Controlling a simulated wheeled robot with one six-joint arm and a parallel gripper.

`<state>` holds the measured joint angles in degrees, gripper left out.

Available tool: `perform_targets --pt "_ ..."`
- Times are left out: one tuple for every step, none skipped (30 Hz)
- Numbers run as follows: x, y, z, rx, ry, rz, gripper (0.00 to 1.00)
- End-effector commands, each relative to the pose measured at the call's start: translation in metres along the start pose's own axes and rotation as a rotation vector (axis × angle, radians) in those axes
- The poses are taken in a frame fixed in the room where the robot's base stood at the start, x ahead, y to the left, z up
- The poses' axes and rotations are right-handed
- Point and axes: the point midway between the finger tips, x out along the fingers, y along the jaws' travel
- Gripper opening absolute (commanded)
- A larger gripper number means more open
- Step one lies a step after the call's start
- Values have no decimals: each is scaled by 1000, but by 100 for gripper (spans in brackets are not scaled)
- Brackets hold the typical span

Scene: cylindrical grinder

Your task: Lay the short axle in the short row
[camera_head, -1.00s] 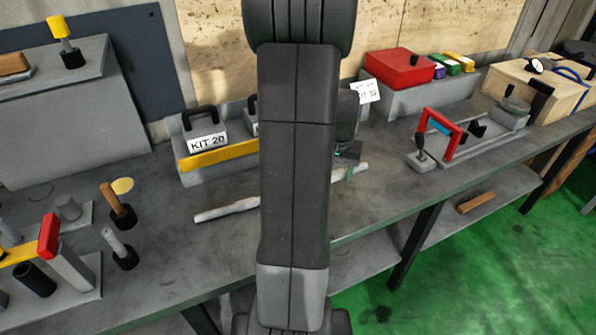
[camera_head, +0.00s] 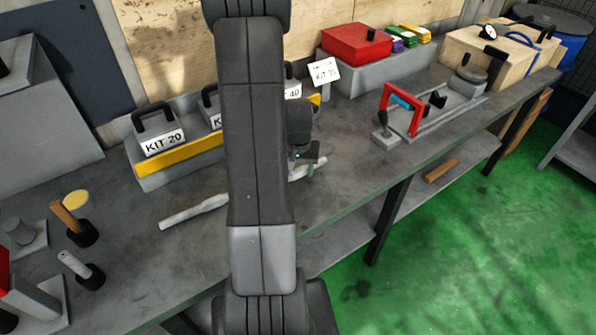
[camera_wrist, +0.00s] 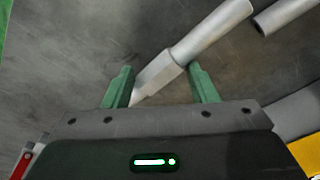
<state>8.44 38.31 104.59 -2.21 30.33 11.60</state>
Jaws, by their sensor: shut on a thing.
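My gripper (camera_wrist: 160,88) has its green fingers on either side of a pale grey stepped axle (camera_wrist: 208,33) and is shut on it at the narrower end. In the head view part of this axle (camera_head: 318,164) shows beside my gripper (camera_head: 308,168), above the bench near its front edge; my arm hides the rest. I cannot tell whether it is clear of the bench top. A second grey axle (camera_head: 193,212) lies on the bench left of my arm, and its end shows in the wrist view (camera_wrist: 284,14). I cannot make out a short row.
A grey rack with a yellow strip (camera_head: 180,154) holds handled blocks, one marked KIT 20 (camera_head: 161,142). Mallets (camera_head: 75,222) stand at left. Bench centre right is clear.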

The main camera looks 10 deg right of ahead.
Motion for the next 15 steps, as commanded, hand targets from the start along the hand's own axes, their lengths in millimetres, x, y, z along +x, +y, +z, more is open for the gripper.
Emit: perform_targets --pt "5 0 1 0 -1 0 9" --pt "8 0 1 0 -1 0 9" --pt "10 0 1 0 0 0 9" --pt "12 0 1 0 1 0 9" --pt "13 0 1 0 1 0 9" --pt "13 0 1 0 2 0 9" --pt "14 0 1 0 2 0 9" --pt "14 0 1 0 2 0 9" --pt "13 0 1 0 2 0 9" --pt "13 0 1 0 2 0 9" --pt "13 0 1 0 2 0 9" --pt "13 0 1 0 2 0 9" --pt "14 0 1 0 2 0 9" --pt "14 0 1 0 2 0 9" --pt "16 0 2 0 2 0 9"
